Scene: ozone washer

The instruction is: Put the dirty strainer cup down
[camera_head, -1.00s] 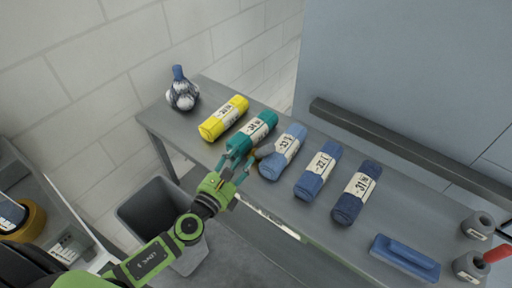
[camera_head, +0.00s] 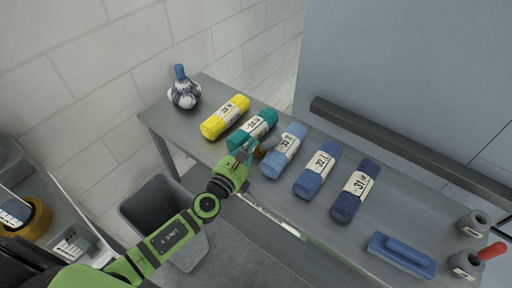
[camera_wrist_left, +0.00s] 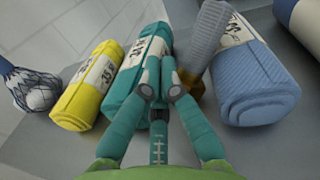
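The strainer cup (camera_wrist_left: 206,38), a grey mesh cylinder with a brass-coloured end (camera_wrist_left: 191,86), shows in the left wrist view beyond the right finger. Its mesh overlaps the light blue roll. In the head view it is a small grey and brown shape (camera_head: 265,147) at the table's front edge, partly behind the gripper. My left gripper (camera_wrist_left: 161,66) has its teal fingertips almost together, with nothing seen between them. It is beside the cup and in front of the teal roll (camera_wrist_left: 138,65). It also shows in the head view (camera_head: 247,147). My right gripper is out of view.
The grey table (camera_head: 190,128) holds a yellow roll (camera_head: 225,117), the light blue roll (camera_head: 285,150), darker blue rolls (camera_head: 356,192), a netted bundle (camera_head: 184,94) and a blue block (camera_head: 402,255). A grey bin (camera_head: 150,205) stands below the front edge.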

